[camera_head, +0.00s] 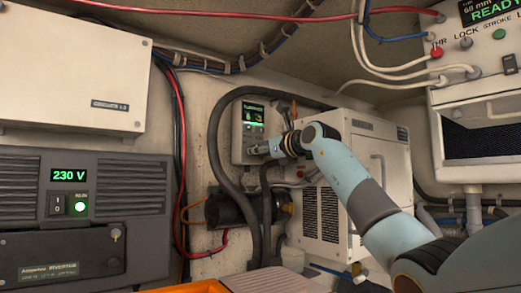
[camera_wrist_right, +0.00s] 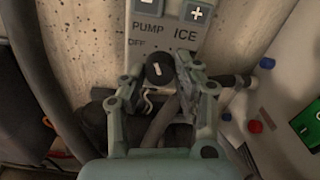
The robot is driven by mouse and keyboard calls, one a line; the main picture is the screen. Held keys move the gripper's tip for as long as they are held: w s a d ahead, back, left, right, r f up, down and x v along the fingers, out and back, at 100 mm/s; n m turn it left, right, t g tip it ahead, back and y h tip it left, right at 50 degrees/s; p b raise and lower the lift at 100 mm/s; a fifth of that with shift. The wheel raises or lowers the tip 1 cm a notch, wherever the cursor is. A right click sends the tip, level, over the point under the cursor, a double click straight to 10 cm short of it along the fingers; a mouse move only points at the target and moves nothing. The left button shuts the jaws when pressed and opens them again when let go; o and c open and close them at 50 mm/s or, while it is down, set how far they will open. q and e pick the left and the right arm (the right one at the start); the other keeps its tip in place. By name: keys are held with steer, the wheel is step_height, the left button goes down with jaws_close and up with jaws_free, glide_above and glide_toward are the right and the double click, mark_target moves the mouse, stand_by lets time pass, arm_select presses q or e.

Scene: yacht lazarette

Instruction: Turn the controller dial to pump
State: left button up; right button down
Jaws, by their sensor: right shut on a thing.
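The controller (camera_head: 249,122) is a grey wall box with a small green-lit display, left of centre in the head view. In the right wrist view its lower panel (camera_wrist_right: 165,37) carries the labels PUMP, OFF and ICE. Below them is a round black dial (camera_wrist_right: 157,73) with a short white mark, near upright and leaning slightly to the upper left. My right gripper (camera_wrist_right: 160,76) has its two fingers on either side of the dial and is shut on it. In the head view this gripper (camera_head: 262,149) is at the controller's lower part and hides the dial. My left gripper is not in view.
A thick grey hose (camera_head: 215,150) loops close beside the controller. A white vented unit (camera_head: 345,180) stands to its right, with a dark cylindrical pump (camera_head: 228,207) below. An inverter with a 230 V display (camera_head: 70,200) is at left. Red wires run down the wall.

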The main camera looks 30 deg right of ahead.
steer(key=shift+m, duration=0.3)
steer(key=c, duration=1)
jaws_free()
steer(key=shift+o, duration=0.2)
steer(key=s+d, duration=0.1)
steer(key=s, duration=1.1)
steer(key=shift+d, duration=0.35)
steer(key=shift+f, duration=0.1)
